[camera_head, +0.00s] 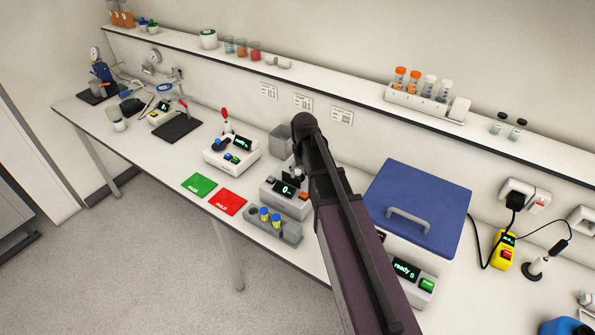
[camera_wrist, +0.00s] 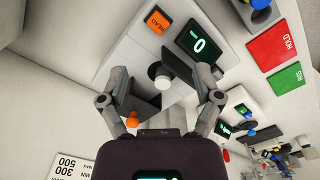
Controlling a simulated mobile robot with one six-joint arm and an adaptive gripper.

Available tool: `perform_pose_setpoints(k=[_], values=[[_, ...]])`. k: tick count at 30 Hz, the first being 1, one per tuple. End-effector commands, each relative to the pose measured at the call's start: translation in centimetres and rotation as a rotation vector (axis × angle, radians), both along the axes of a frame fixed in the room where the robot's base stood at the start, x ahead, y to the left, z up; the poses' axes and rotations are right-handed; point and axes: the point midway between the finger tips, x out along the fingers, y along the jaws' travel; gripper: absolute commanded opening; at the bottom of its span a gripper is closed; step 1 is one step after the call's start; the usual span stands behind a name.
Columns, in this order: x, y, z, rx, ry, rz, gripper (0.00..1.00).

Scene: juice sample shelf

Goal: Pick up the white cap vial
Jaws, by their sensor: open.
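A white-capped vial (camera_wrist: 160,74) shows in the wrist view, standing at the grey plate of the instrument with the "0" display. My gripper (camera_wrist: 161,70) is open, with one finger to either side of the vial and a gap on both sides. In the head view my gripper (camera_head: 297,173) is low over the same instrument (camera_head: 283,200), largely behind my arm, and the vial cannot be made out there. Two white-capped tubes (camera_head: 429,85) also stand in the white rack (camera_head: 410,101) on the shelf.
A grey holder (camera_head: 288,238) with blue-and-yellow vials is in front of the instrument. Green (camera_head: 199,186) and red (camera_head: 227,202) mats lie to its left. A blue-lidded device (camera_head: 425,200) stands to the right, and a grey bin (camera_head: 281,139) behind.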

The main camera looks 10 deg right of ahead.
Motion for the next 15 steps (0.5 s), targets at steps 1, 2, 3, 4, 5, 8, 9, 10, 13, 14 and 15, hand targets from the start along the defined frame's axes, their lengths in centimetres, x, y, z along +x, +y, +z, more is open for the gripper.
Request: perform_pose_setpoints(k=[1, 2, 3, 4, 5, 8, 9, 10, 13, 14, 15], values=[[2.7, -0.1, 1.6, 0.000, 0.000, 0.000, 0.83], [3.7, -0.1, 2.0, 0.000, 0.000, 0.000, 0.83], [4.8, -0.1, 2.5, 0.000, 0.000, 0.000, 0.83], [5.6, -0.2, 2.8, 0.000, 0.000, 0.000, 0.83], [6.3, -0.2, 3.1, 0.000, 0.000, 0.000, 0.83], [8.2, -0.3, 3.8, 0.000, 0.000, 0.000, 0.83], [8.6, -0.3, 3.9, 0.001, 0.000, 0.000, 0.83], [8.9, -0.3, 4.0, 0.001, 0.000, 0.000, 0.83], [9.4, -0.3, 4.1, 0.001, 0.000, -0.001, 0.83], [9.4, -0.3, 4.1, 0.001, 0.000, -0.001, 0.83], [9.4, -0.3, 4.1, 0.001, 0.000, -0.001, 0.83]])
